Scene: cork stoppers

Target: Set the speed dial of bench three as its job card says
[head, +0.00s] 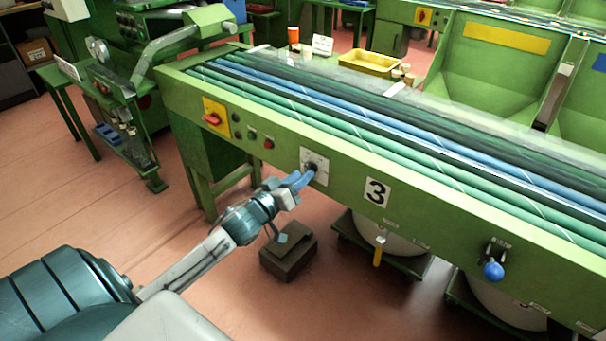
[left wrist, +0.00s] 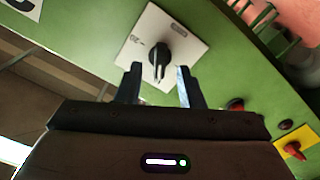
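The speed dial is a black knob (left wrist: 159,56) on a white square plate (head: 318,157), on the green front panel of the bench marked 3 (head: 376,192). My left gripper (head: 304,176) is at the dial. In the left wrist view its two fingers (left wrist: 158,84) are open, one on each side of the knob, with gaps showing. I cannot tell how far they reach along it. My right gripper is out of view.
Left of the dial on the panel are a red switch on a yellow plate (head: 215,117) and small buttons (head: 268,143). A blue-knobbed lever (head: 493,270) sticks out at the right. A dark block (head: 288,252) is on the floor below. A yellow tray (head: 370,64) sits behind.

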